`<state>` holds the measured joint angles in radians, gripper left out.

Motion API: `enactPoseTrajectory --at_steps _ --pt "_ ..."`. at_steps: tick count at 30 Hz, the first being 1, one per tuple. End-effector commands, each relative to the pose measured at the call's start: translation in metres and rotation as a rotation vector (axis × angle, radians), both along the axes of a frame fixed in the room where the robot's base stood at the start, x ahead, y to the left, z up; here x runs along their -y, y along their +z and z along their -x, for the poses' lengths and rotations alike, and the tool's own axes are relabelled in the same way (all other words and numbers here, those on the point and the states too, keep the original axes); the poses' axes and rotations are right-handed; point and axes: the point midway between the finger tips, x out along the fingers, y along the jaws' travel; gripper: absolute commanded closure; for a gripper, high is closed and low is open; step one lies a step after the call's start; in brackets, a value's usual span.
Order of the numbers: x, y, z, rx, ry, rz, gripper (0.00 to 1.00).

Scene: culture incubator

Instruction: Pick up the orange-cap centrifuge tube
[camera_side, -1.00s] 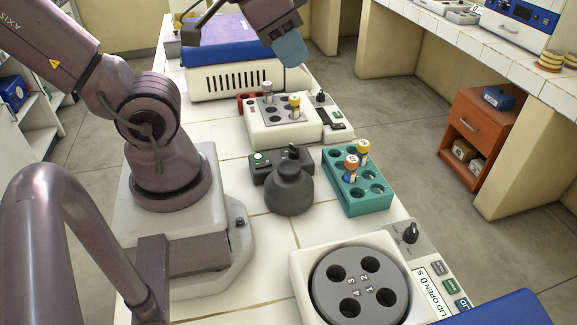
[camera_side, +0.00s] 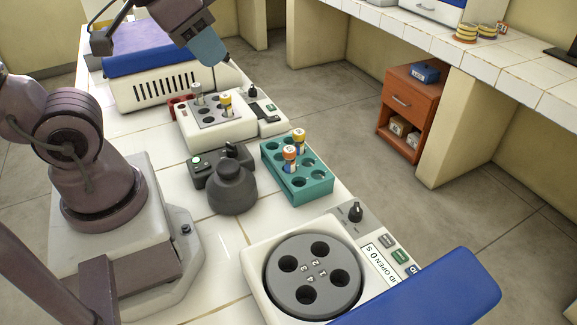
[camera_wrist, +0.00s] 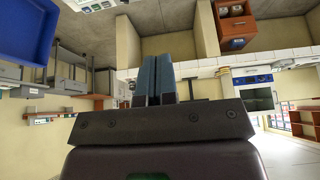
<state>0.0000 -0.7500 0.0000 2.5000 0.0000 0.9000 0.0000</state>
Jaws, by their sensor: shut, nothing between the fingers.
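My gripper (camera_side: 226,62) is high at the back of the bench, above and behind the white tube block, well away from the rack. It is shut and empty. In the wrist view my gripper (camera_wrist: 154,58) shows two blue-grey fingers pressed together, pointing out over the room. No tube shows in the wrist view.
A white block (camera_side: 195,135) holds a yellow-cap tube and a grey-cap tube. A dark vortex mixer (camera_side: 232,190) stands left of the rack. The open centrifuge (camera_side: 262,285) is in front, its blue lid (camera_side: 430,300) tilted at right. A blue-topped box (camera_side: 150,50) stands at the back.

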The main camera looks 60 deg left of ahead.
Motion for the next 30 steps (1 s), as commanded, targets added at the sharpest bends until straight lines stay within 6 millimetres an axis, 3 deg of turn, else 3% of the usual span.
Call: enactPoseTrajectory --at_steps 2,3,9,11,20,25,30 --pt "0.0 0.0 0.0 0.0 0.0 0.0 1.0" --pt "0.0 0.0 0.0 0.0 0.0 0.0 0.95" --pt "0.0 0.0 0.0 0.0 0.0 0.0 0.49" --pt "0.0 0.0 0.0 0.0 0.0 0.0 0.39" --pt "-0.002 -0.002 -0.001 -0.011 0.013 0.0 0.39" --pt "-0.011 -0.025 -0.012 -0.139 0.052 -0.008 0.39" --pt "-0.025 -0.056 -0.042 -0.309 0.002 -0.053 0.39"
